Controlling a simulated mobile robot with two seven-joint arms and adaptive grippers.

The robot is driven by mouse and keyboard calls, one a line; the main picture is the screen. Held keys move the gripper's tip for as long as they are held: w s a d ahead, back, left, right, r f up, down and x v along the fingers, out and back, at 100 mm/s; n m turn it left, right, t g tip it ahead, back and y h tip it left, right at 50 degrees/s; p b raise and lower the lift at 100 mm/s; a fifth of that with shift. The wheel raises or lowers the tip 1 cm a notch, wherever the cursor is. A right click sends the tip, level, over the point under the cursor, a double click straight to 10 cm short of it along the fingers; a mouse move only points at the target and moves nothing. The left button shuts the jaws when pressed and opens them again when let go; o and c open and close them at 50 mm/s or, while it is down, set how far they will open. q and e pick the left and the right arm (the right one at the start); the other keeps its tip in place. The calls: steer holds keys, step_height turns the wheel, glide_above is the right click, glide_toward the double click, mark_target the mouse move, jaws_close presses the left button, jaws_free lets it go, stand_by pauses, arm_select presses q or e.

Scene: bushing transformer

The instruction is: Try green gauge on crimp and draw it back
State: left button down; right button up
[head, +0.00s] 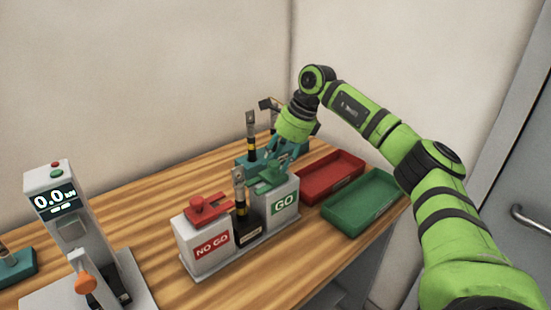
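The green gauge (267,180) is on top of the grey GO block (284,203), its front end pointing toward the crimp. The crimp (239,185) is a metal lug on a black and yellow cable end, standing upright in a dark holder between the GO and NO GO blocks. My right gripper (274,163) reaches down from above and behind at the green gauge. Its fingertips blend with the gauge, so I cannot tell whether they are closed on it. My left gripper is not in view.
A red gauge (204,207) sits on the NO GO block (207,246). Red (331,176) and green (361,202) trays lie to the right. A tester reading 0.0 (70,225) stands at left. Another upright lug (251,130) stands behind. Bare wood (140,220) lies between tester and blocks.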

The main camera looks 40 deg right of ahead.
steer(key=shift+d+f, duration=0.15)
steer(key=shift+d, duration=0.05)
steer(key=shift+a, duration=0.1)
steer(key=shift+s+r, duration=0.1)
steer(key=shift+r, duration=0.3)
steer(key=v, duration=1.1)
steer(key=shift+d, duration=0.35)
